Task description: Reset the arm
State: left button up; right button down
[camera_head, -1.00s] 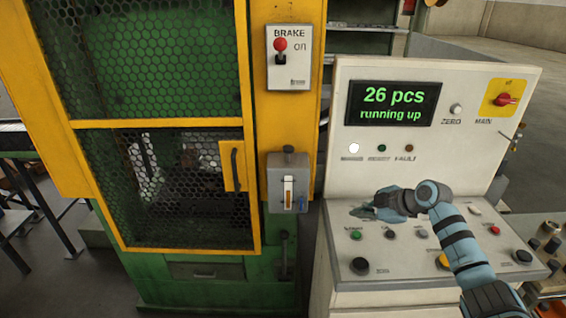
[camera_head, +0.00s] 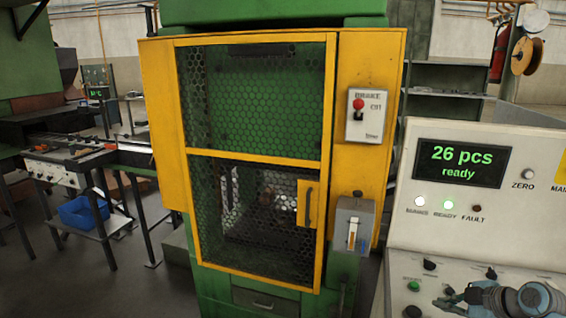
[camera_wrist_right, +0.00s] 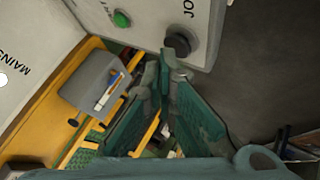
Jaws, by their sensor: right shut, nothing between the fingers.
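My right gripper (camera_head: 446,300) shows at the lower right in the head view, over the sloped button panel of the white control console (camera_head: 400,235). Its fingers are shut and empty. In the wrist view the fingertips of my right gripper (camera_wrist_right: 167,60) meet close to the black JOG knob (camera_wrist_right: 181,45); I cannot tell whether they touch it. A green button (camera_wrist_right: 122,18) is beside the knob. The console display (camera_head: 462,162) reads "26 pcs ready". The lamps above MAINS and READY glow. My left gripper is not in view.
The green machine with a yellow mesh guard (camera_head: 330,110) stands left of the console. On it are a BRAKE box (camera_head: 368,115) with a red-knobbed switch and a grey lever box (camera_head: 352,232). A roller table (camera_head: 60,170) and blue bin (camera_head: 82,212) stand at the left.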

jog(key=s+a+f+m+g+h, duration=0.1)
jog(key=s+a+f+m+g, duration=0.3)
jog(key=s+a+f, duration=1.05)
jog(key=s+a+r+m+h, duration=0.1)
jog(key=s+a+m+h, duration=0.2)
jog(key=s+m, duration=1.05)
jog(key=s+d+f+n+g+b, duration=0.15)
jog(key=s+f, duration=0.25)
jog(key=f, duration=0.7)
jog(key=s+d+f+n+g+p, duration=0.1)
jog(key=s+f+n, duration=0.25)
jog(key=f, duration=0.65)
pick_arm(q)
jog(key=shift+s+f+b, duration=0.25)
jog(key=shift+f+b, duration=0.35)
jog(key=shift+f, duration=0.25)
pick_arm(e)
jog(key=s+f, duration=1.2)
jog(key=s, duration=0.2)
jog(key=shift+s+d+f+g, duration=0.2)
jog(key=shift+d+f+g, duration=0.05)
jog(key=shift+f+g, duration=0.1)
